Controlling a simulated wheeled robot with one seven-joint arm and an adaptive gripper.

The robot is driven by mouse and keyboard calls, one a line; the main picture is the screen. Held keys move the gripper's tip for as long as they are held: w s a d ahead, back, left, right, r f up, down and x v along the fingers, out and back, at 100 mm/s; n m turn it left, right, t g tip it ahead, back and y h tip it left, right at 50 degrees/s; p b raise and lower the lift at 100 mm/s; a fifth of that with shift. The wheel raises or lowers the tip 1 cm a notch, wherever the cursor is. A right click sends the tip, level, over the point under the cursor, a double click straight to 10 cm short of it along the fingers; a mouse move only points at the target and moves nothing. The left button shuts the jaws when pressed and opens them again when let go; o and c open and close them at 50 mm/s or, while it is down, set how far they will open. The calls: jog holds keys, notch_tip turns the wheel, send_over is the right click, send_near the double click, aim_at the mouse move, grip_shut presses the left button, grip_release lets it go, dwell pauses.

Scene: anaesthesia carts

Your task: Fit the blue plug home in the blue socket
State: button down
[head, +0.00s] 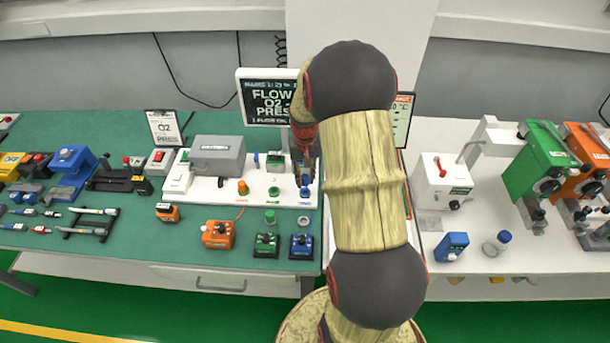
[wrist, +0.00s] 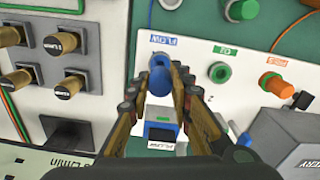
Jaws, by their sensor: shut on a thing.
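My gripper (wrist: 158,76) points down at the white panel, its two fingers closed on the sides of the blue plug (wrist: 159,82). The plug also shows below my gripper in the head view (head: 305,181). The blue socket (head: 305,192) is on the panel's right end, directly under the plug. In the wrist view its blue rim (wrist: 155,61) shows beside the FLOW label, mostly covered by the plug. The plug looks lined up over the socket; I cannot tell how deep it sits or whether a gap remains.
The green socket (wrist: 219,72) and orange plug (wrist: 276,84) are beside the blue one. A blue-topped block (wrist: 160,131) stands behind it, between my fingers. A grey battery box (head: 217,156) is further left.

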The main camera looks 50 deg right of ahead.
aim_at(305, 176)
jog(key=shift+f+b, duration=0.55)
jog(key=shift+f, duration=0.75)
jog(key=shift+f, duration=1.1)
dwell(1.3)
jog(key=c, duration=1.5)
grip_release()
jog(key=shift+c, duration=0.2)
jog(key=shift+r, duration=0.1)
notch_tip(305, 176, up, 12)
jog(key=shift+f, duration=0.1)
